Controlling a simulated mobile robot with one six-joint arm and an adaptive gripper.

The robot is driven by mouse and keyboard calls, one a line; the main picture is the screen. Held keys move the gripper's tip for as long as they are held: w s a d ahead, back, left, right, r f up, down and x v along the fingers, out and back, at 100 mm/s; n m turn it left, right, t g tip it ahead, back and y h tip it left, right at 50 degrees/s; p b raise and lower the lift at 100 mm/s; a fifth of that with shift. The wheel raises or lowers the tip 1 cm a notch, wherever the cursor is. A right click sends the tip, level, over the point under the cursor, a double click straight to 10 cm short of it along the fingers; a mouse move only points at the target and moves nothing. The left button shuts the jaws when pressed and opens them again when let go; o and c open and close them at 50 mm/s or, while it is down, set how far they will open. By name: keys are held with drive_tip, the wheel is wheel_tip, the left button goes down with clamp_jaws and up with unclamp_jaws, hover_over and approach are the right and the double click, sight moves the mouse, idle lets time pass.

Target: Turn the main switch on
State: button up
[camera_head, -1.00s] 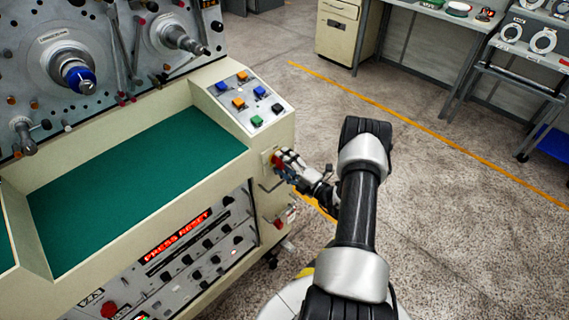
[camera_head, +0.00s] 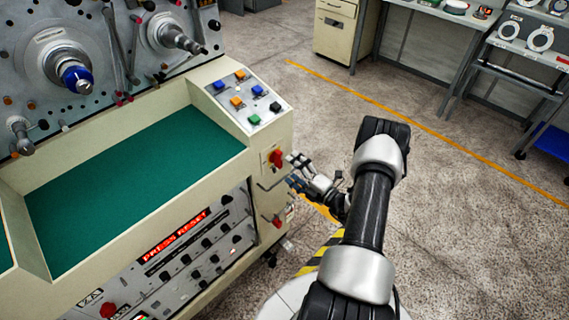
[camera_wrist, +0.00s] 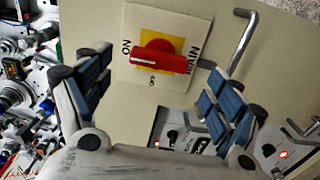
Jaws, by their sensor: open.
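The main switch is a red rotary handle (camera_wrist: 158,61) on a yellow square with a pale plate (camera_wrist: 140,18), marked MAIN. In the wrist view its handle lies nearly level, its left end just below the ON lettering. Small lettering under the handle is hard to read. The switch (camera_head: 276,158) also shows on the machine's right end face in the head view, with its handle steeply upright. My gripper (camera_head: 293,172) is open and empty, just right of the switch and apart from it. In the wrist view the blue-padded fingers of my gripper (camera_wrist: 155,85) stand on either side below the handle.
A bent metal bar (camera_wrist: 240,45) stands out beside the switch. A second red handle (camera_head: 277,221) sits lower on the machine's end face. The button panel (camera_head: 247,98) is above. Open floor (camera_head: 450,210) lies to the right.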

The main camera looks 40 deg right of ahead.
drive_tip(key=s, duration=0.7)
drive_tip(key=shift+s+d, duration=0.15)
drive_tip(key=shift+d, duration=0.1)
